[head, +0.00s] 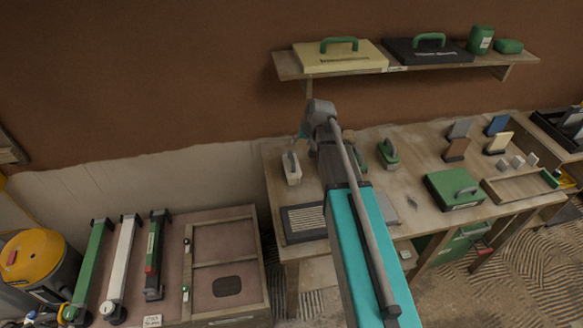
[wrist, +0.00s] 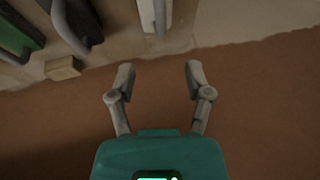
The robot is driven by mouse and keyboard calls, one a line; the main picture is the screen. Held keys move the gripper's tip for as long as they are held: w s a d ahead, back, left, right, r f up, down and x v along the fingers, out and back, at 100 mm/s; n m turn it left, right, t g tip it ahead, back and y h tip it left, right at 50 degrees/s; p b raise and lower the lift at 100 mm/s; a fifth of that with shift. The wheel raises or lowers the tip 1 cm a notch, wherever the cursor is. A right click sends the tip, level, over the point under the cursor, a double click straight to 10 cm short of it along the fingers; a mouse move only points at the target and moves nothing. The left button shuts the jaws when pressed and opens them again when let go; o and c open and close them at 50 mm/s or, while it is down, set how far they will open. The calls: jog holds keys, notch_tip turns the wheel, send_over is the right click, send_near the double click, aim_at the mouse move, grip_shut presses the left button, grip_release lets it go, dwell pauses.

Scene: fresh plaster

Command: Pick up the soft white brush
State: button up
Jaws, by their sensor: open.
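The soft white brush (head: 292,169) is a pale block with a grey handle, standing on the left end of the wooden table. In the wrist view a white body with a grey handle, which looks like this brush (wrist: 149,16), shows at the top edge, partly cut off. My gripper (wrist: 158,76) is open and empty, its two grey fingers spread apart. It is over the wall side of the table, with the brush beyond the fingertips and apart from them. In the head view my arm hides most of the gripper.
A green brush (head: 388,153) stands to the right, and my arm partly hides other items beside it. A slatted tray (head: 304,221) lies at the table's front left. A green box (head: 454,190) sits further right. A shelf (head: 411,67) with cases runs above the table on the brown wall.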

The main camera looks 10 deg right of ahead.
aim_at(292, 156)
jog(key=shift+f, duration=0.15)
jog(key=b+x, duration=0.7)
jog(key=shift+f, duration=0.2)
jog(key=shift+w+a+f+b, duration=0.1)
jog(key=shift+w+f+b, duration=0.2)
jog(key=shift+f+b, duration=0.15)
jog(key=shift+f, duration=0.1)
dwell(0.3)
jog(key=shift+b+x, duration=2.3)
jog(key=shift+x, duration=0.2)
jog(key=shift+a, duration=0.1)
grip_shut()
